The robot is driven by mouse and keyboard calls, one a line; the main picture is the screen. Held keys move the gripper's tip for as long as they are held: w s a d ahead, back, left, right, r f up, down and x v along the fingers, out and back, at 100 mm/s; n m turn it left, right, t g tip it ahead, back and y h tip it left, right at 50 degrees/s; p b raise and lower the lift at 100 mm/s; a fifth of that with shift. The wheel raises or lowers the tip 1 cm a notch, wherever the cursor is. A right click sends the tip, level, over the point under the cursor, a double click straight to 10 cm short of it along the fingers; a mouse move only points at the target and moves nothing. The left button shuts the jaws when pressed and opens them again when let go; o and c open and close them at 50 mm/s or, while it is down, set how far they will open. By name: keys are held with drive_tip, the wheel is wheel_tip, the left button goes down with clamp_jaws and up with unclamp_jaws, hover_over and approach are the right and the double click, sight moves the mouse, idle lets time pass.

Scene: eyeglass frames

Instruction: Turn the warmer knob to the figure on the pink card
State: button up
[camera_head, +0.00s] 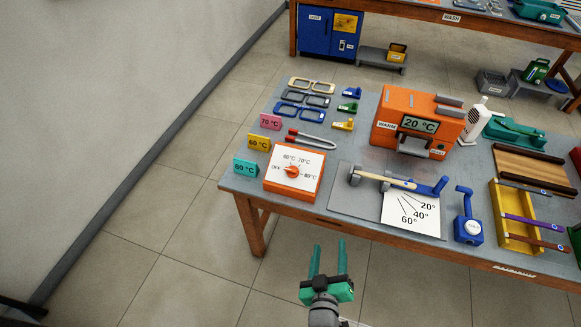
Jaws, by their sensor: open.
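The pink card (270,122) stands at the left edge of the table and reads 70 °C. The orange knob (292,171) sits in the middle of a white dial face (305,159) on an orange control box (291,190) at the table's front left. The dial carries OFF at left and temperature marks, 70 °C at upper right among them. The knob's pointer seems to face OFF, but it is small. The orange warmer (388,107) stands further back; its display reads 20 °C. My gripper (329,245) is open and empty, in front of the table edge, apart from the knob.
A yellow card (258,142) and a teal card (245,167) stand left of the box. Red-handled tweezers (312,140) lie behind it. A grey board with an angle chart (409,216) lies to its right. Eyeglass frames (300,110) lie behind. Floor before the table is clear.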

drive_tip(key=w+d+r+m+g+h, duration=0.25)
drive_tip(key=w+r, duration=0.25)
drive_tip(key=w, duration=0.5)
drive_tip(key=w+d+r+m+g+h, duration=0.25)
drive_tip(key=w+r, duration=0.25)
drive_tip(key=w, duration=0.5)
drive_tip(key=m+g+y, duration=0.3)
drive_tip(key=g+y, duration=0.2)
drive_tip(key=y, duration=0.1)
approach(291, 169)
drive_tip(key=x, duration=0.8)
drive_tip(key=shift+w, duration=0.15)
drive_tip(key=c, duration=1)
